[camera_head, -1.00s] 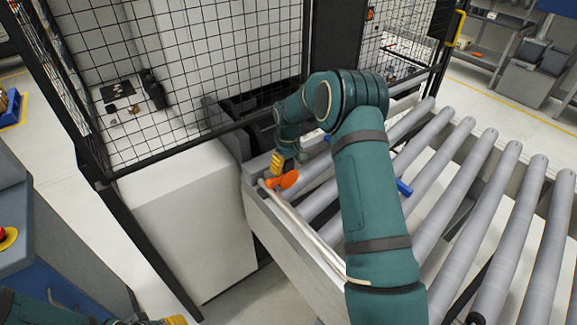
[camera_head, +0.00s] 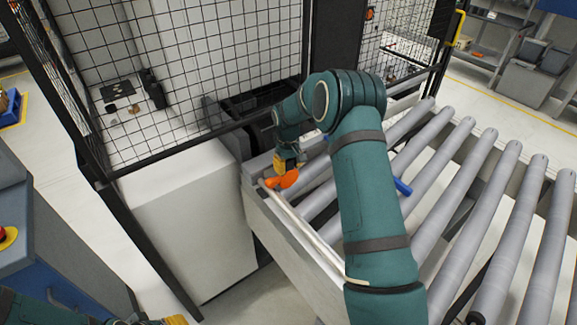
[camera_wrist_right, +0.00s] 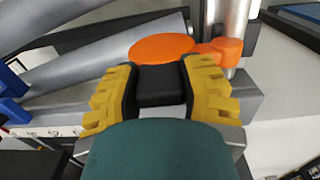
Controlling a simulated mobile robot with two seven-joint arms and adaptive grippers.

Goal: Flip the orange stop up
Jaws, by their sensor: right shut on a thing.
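In the right wrist view the orange stop (camera_wrist_right: 162,48) shows as a flat oval with a rounded knob at a steel post. My right gripper (camera_head: 288,163) is right at the stop, with yellow fingers pointing down. In the right wrist view the gripper (camera_wrist_right: 162,72) is shut on the stop, its contact partly hidden; a black block shows between the fingers. Only a yellow bit of my left gripper (camera_head: 174,321) shows at the bottom edge.
Grey conveyor rollers (camera_head: 470,200) run to the right under my right arm. A pale strip (camera_head: 305,232) lies along the conveyor's left rail. A blue part (camera_head: 402,187) is among the rollers. A mesh fence (camera_head: 210,60) and white cabinet (camera_head: 190,220) stand to the left.

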